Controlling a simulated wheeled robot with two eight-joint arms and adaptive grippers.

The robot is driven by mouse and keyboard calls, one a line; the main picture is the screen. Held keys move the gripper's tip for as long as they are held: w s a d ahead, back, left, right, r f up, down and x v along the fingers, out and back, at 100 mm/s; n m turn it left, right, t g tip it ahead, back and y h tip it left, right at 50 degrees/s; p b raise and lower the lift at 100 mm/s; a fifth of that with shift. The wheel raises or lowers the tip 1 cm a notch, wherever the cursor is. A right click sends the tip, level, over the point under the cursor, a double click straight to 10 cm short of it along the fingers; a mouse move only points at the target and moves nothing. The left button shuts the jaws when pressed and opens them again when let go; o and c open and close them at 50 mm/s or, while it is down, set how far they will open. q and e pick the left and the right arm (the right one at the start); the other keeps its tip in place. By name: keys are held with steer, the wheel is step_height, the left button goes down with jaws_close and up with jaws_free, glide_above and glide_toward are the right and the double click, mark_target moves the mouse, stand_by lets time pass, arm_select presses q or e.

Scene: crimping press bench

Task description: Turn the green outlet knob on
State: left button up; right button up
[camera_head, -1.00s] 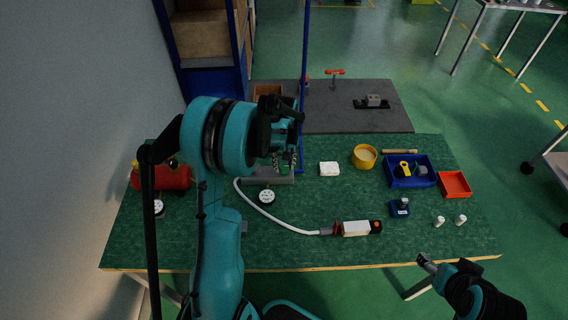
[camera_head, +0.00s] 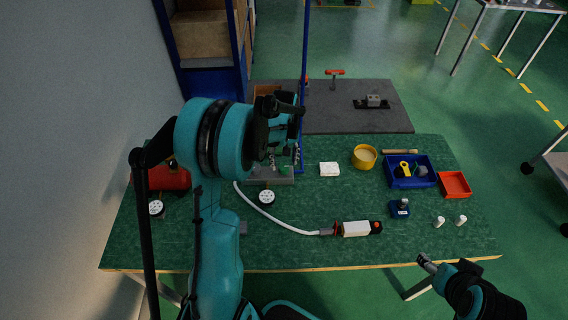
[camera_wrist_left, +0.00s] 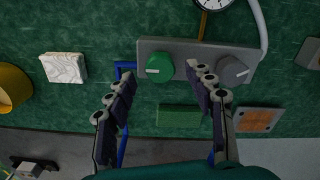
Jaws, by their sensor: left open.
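The green knob (camera_wrist_left: 160,67) with a white mark sits on a grey panel (camera_wrist_left: 190,46) in the left wrist view. A grey knob (camera_wrist_left: 231,70) sits on the same panel to its right. My left gripper (camera_wrist_left: 161,76) is open, its two fingers pointing toward the panel. The green knob shows between the fingertips, with no contact visible. In the head view a bit of the green knob (camera_head: 285,169) shows below my left gripper (camera_head: 286,140), which hides part of the panel. My right gripper (camera_head: 427,263) is at the bench's front edge, its jaw state unclear.
A gauge (camera_head: 267,197) and a white hose (camera_head: 262,211) lie before the panel. A blue post (camera_head: 304,60) stands just right of my left gripper. A white block (camera_head: 329,169), yellow cup (camera_head: 364,156) and blue bin (camera_head: 411,182) stand right. A red tank (camera_head: 168,177) is left.

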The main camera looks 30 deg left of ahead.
mark_target(284, 167)
arm_select(q)
step_height(284, 167, up, 10)
stand_by(0.3)
stand_by(0.3)
steer(key=s+d+r+m+t, duration=0.35)
steer(key=s+d+r, duration=0.25)
steer(key=s+d, duration=0.2)
steer(key=s+d+f+m+t, duration=0.2)
steer(key=s+d+m, duration=0.4)
steer(key=s, duration=0.4)
steer(key=shift+s+d+f+t, duration=0.3)
steer(key=shift+d+f+t, duration=0.15)
steer(key=shift+t, duration=0.4)
